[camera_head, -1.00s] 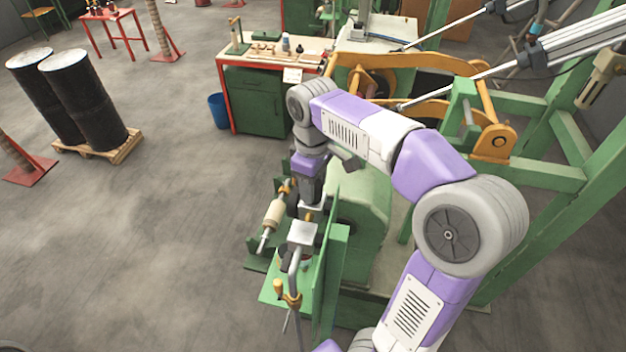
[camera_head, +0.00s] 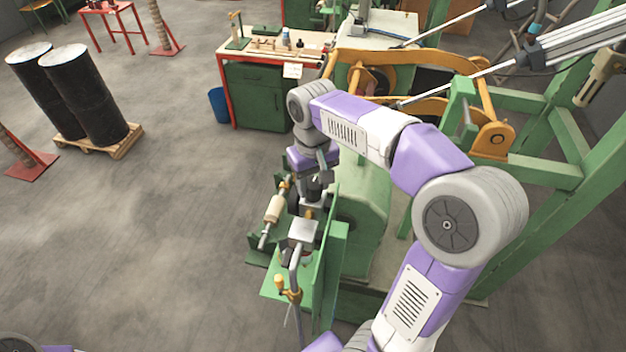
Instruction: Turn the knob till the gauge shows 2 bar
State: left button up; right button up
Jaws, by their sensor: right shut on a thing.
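My right gripper (camera_head: 309,204) points down at the green machine's front fixture and is shut on the knob, which is mostly hidden by the fingers and wrist. A grey metal block (camera_head: 303,231) with a bent pipe below it stands just in front of the gripper. I cannot make out the gauge or its reading in this view. My left gripper is out of view; only a bit of my left arm shows at the lower left edge.
The green machine (camera_head: 361,215) stands behind and right of the gripper. A workbench (camera_head: 262,95), a blue bucket (camera_head: 219,105) and black drums (camera_head: 96,95) stand farther back.

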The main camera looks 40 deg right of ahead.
aim_at(313, 183)
dwell(0.4)
jog(key=o, duration=1.1)
jog(key=shift+c, duration=0.2)
jog(key=shift+r, duration=0.1)
notch_tip(313, 183, up, 8)
jog(key=shift+f+p, duration=0.25)
jog(key=shift+p, duration=0.05)
